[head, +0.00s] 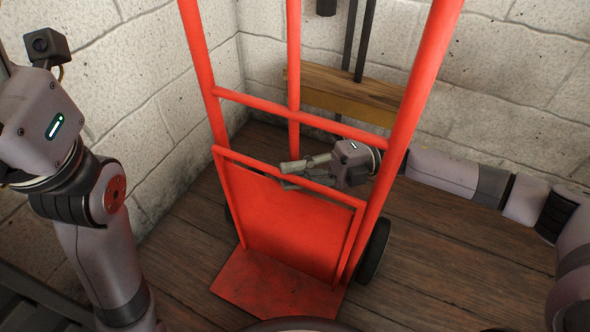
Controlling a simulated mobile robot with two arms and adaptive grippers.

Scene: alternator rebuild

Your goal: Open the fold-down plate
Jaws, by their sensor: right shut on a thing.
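A red hand truck (418,80) stands upright in the corner. Its red fold-down plate (275,222) is a framed panel, raised nearly upright against the lower frame. A flat red toe plate (270,290) lies on the floor below it. My right gripper (290,173) reaches in from the right, through the frame, and is shut on the plate's top bar.
Pale block walls (130,90) close off the back and left. A wooden beam (350,93) and dark poles (362,40) are behind the truck. A black wheel (374,250) sits at its right side. The plank floor (440,270) in front and to the right is clear.

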